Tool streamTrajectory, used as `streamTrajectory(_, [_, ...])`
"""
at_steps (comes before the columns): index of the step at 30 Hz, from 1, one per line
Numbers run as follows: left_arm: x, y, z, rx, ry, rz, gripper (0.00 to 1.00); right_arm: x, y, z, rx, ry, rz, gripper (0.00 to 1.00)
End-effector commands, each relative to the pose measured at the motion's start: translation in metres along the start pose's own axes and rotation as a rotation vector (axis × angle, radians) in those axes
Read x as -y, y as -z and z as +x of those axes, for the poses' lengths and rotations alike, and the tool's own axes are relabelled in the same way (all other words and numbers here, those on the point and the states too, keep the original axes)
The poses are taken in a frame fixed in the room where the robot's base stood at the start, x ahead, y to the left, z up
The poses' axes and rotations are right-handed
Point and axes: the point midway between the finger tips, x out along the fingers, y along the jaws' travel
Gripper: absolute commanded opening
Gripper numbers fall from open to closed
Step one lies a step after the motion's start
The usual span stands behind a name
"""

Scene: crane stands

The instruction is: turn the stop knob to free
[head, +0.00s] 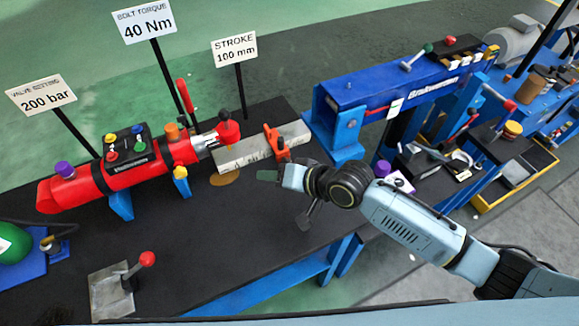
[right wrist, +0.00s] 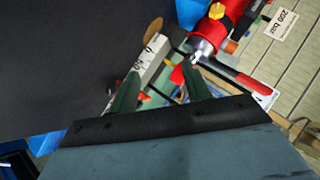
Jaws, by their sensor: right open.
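An orange stop (head: 275,140) sits across the pale graduated rail (head: 240,153) on the black bench in the head view. I cannot make out its knob or its setting. My right gripper (head: 268,176) is just in front of the stop, on the near side of the rail, and looks apart from it. In the right wrist view the gripper (right wrist: 161,68) is open, with both green fingers spread and nothing held. The numbered rail (right wrist: 152,55) shows between and beyond the fingers, and the left finger partly hides a small orange part. My left gripper is not in view.
A red cylinder (head: 75,190) with coloured knobs lies left of the rail. A red-knobbed lever (head: 147,259) stands at the front left. A blue beam machine (head: 350,95) stands to the right. Signs on posts rise behind. The bench middle is clear.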

Motion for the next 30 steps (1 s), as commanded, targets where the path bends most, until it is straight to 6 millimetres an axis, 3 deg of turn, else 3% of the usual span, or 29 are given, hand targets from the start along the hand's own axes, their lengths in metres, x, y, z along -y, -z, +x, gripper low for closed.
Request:
streamTrajectory(3, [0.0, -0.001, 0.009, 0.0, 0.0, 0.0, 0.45, -0.035, 0.016, -0.013, -0.002, -0.187, -0.267, 0.48])
streamTrajectory(6, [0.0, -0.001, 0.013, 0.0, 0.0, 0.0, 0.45, -0.055, 0.029, -0.025, -0.016, -0.305, -0.409, 0.48])
streamTrajectory(13, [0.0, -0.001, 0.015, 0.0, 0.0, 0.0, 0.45, -0.071, 0.045, -0.034, -0.037, -0.409, -0.521, 0.48])
streamTrajectory(17, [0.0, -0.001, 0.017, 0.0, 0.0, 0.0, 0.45, -0.076, 0.046, -0.022, -0.035, -0.41, -0.52, 0.48])
streamTrajectory(30, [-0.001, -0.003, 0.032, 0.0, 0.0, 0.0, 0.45, -0.101, 0.055, 0.044, -0.037, -0.407, -0.519, 0.48])
